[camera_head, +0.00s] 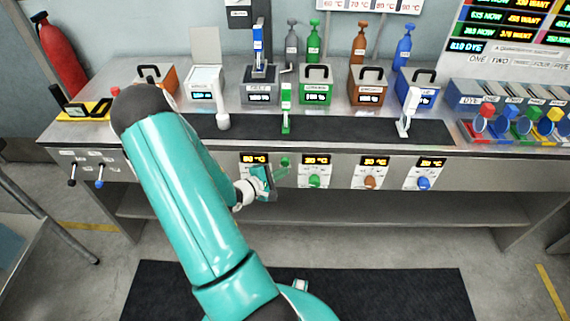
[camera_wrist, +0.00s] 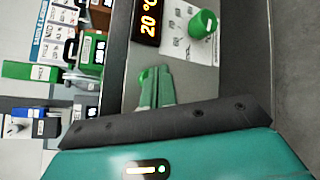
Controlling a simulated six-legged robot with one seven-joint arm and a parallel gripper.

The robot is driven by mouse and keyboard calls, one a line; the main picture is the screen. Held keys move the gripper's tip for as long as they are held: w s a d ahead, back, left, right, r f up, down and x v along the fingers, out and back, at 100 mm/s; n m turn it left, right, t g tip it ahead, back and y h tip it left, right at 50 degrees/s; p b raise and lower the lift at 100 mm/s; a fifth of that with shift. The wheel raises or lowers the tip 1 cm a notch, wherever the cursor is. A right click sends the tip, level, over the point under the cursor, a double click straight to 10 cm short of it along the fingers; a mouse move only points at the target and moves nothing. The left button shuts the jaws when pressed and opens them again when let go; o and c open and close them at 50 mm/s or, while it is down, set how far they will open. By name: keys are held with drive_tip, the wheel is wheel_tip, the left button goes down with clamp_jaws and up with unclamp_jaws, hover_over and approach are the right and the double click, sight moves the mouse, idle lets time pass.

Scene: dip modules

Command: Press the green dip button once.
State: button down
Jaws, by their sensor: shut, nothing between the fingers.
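A small round green button (camera_head: 285,161) sits on the bench's front panel, left of the green temperature dial (camera_head: 314,181). The dial also shows as a green knob in the wrist view (camera_wrist: 203,23), beside a lit display. My gripper (camera_head: 283,171) is in front of the panel, just below the button. Its fingers (camera_wrist: 157,76) are together and empty. In the wrist view a round green shape (camera_wrist: 147,76) shows at the left fingertip; it looks like the button, partly covered by the finger. I cannot tell whether they touch.
The bench's front edge and a dark mat (camera_head: 350,132) lie above the panel. A green lever piece (camera_head: 286,105) stands on the mat before the green box (camera_head: 317,92). Brown (camera_head: 370,182) and blue (camera_head: 423,183) dials are to the right. Two switches (camera_head: 99,183) are at left.

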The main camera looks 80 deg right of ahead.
drive_tip(key=shift+w+d, duration=0.1)
drive_tip(key=shift+d, duration=0.3)
drive_tip(key=shift+w+d, duration=0.15)
drive_tip(key=shift+d, duration=0.45)
idle(1.0)
drive_tip(key=shift+a, duration=0.1)
drive_tip(key=shift+s+a, duration=0.25)
drive_tip(key=shift+a, duration=0.65)
drive_tip(key=a, duration=0.2)
drive_tip(key=s+a, duration=0.1)
drive_tip(key=a, duration=0.2)
idle(0.9)
